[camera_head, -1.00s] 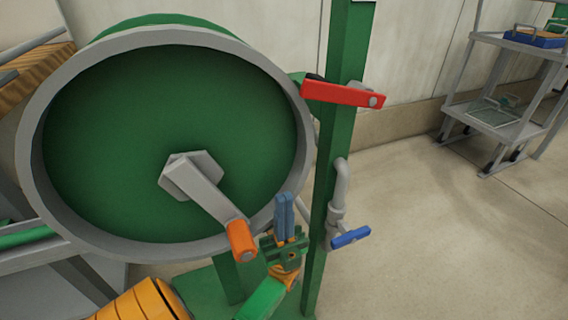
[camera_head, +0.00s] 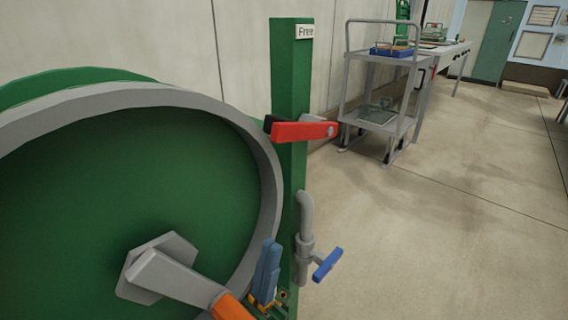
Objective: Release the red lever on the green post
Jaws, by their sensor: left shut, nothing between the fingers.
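The red lever (camera_head: 305,131) sits across the upper part of the green post (camera_head: 291,75), roughly level. Its grey pivot is at the right end and a black piece shows at its left end. A label reading "Free" (camera_head: 305,31) is at the top of the post. My left gripper (camera_head: 268,250) is low in front of the post, below the lever and apart from it. Its blue fingers point up, are shut and hold nothing. My right gripper is not in view.
A large green drum (camera_head: 110,190) with a grey rim and an orange-handled crank (camera_head: 180,280) fills the left. A grey pipe with a blue tap handle (camera_head: 327,263) is right of the post. A grey cart (camera_head: 375,65) stands behind. The floor at right is clear.

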